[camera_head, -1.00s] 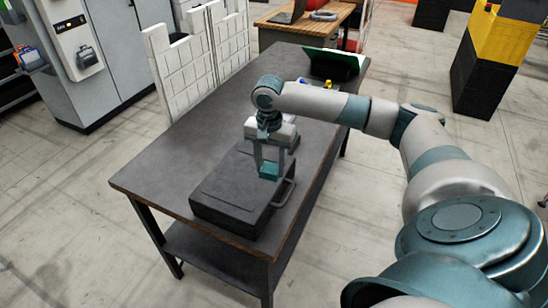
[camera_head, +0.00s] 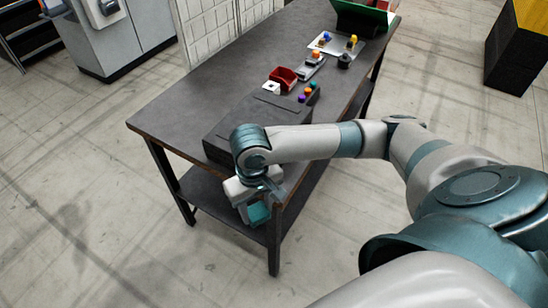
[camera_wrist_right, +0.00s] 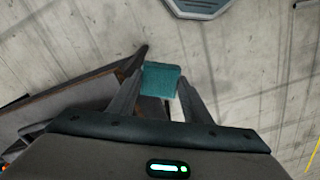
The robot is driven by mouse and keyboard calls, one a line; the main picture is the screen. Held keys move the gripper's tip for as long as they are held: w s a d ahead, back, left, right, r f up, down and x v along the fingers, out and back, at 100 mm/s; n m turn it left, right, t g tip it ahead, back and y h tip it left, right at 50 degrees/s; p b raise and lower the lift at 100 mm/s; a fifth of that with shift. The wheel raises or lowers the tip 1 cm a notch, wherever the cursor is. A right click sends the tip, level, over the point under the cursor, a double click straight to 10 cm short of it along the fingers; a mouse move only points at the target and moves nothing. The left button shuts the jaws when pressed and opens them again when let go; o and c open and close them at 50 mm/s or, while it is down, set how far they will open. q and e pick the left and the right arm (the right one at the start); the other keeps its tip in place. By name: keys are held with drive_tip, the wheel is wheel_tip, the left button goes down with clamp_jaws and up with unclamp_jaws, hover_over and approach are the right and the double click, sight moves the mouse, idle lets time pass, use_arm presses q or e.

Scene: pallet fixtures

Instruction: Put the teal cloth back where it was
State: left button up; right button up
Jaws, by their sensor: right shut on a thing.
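The teal cloth (camera_head: 259,213) is held between the fingers of my right gripper (camera_head: 256,215), past the near end of the dark table. In the right wrist view the teal cloth (camera_wrist_right: 160,79) sits between the two fingertips, with floor and a table edge behind it. My right gripper is shut on it. The lower shelf of the table lies behind the gripper in the head view. My left gripper is not in view.
The dark table (camera_head: 186,98) carries a black case (camera_head: 232,128) at its near end, partly hidden by my arm. Beyond it are a red bin (camera_head: 284,77), several small coloured pieces, a light tray (camera_head: 337,48) and a green-edged dark box (camera_head: 362,14).

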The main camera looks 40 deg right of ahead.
wheel_tip(320, 180, down, 12)
drive_tip(key=a+b, duration=0.1)
drive_tip(key=b, duration=0.9)
drive_tip(key=shift+s+a+f+n+b, duration=0.25)
drive_tip(key=shift+s+n+b, duration=0.05)
drive_tip(key=shift+s+n, duration=0.15)
drive_tip(key=shift+d, duration=0.1)
